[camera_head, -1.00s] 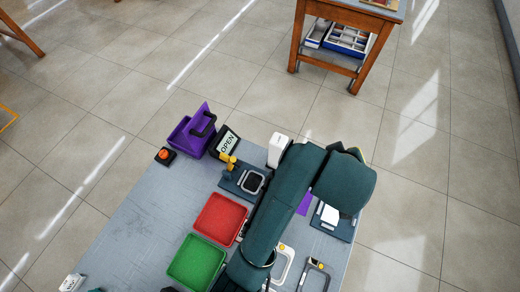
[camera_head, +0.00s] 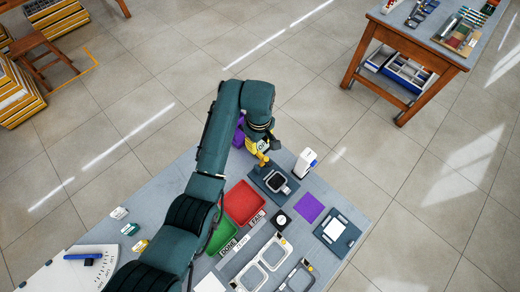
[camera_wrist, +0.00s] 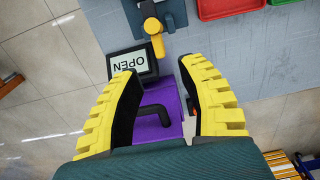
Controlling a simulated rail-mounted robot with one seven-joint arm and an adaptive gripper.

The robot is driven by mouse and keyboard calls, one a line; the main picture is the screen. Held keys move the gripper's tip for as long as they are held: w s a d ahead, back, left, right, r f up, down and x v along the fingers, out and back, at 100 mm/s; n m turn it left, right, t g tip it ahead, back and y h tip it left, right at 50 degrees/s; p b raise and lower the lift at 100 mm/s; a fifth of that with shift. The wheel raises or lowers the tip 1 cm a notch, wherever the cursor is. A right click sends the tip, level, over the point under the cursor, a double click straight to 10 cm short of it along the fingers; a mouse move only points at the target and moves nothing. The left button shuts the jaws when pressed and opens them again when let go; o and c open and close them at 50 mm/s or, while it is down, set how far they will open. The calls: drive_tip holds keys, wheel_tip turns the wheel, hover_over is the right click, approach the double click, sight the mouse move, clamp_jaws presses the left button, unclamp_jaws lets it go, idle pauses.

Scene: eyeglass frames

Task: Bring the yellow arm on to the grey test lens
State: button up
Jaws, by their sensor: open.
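The yellow arm (camera_head: 263,160) stands at one end of a dark plate (camera_head: 261,180) in the head view, beside a framed grey test lens (camera_head: 280,184). In the wrist view the yellow arm (camera_wrist: 153,28) shows at the top, in front of the fingertips and apart from them; the lens is out of that view. My gripper (camera_wrist: 158,72) is open and empty, its yellow-padded fingers spread above the purple box and the "OPEN" sign. In the head view my gripper (camera_head: 256,144) is just behind the yellow arm, partly hidden by my wrist.
A purple box (camera_wrist: 171,101) with a black handle lies below my fingers, with the "OPEN" sign (camera_wrist: 132,66) beside it. A white bottle-like item (camera_head: 304,164) stands right of the plate. Red (camera_head: 244,203) and green (camera_head: 221,236) trays lie nearer. Bare tabletop (camera_wrist: 235,55) shows right of my fingers.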

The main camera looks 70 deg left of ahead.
sight(260, 153)
wheel_tip(260, 153, down, 9)
drive_tip(key=shift+r+b, duration=0.1)
drive_tip(key=shift+b, duration=0.45)
drive_tip(key=shift+o, duration=0.2)
clamp_jaws()
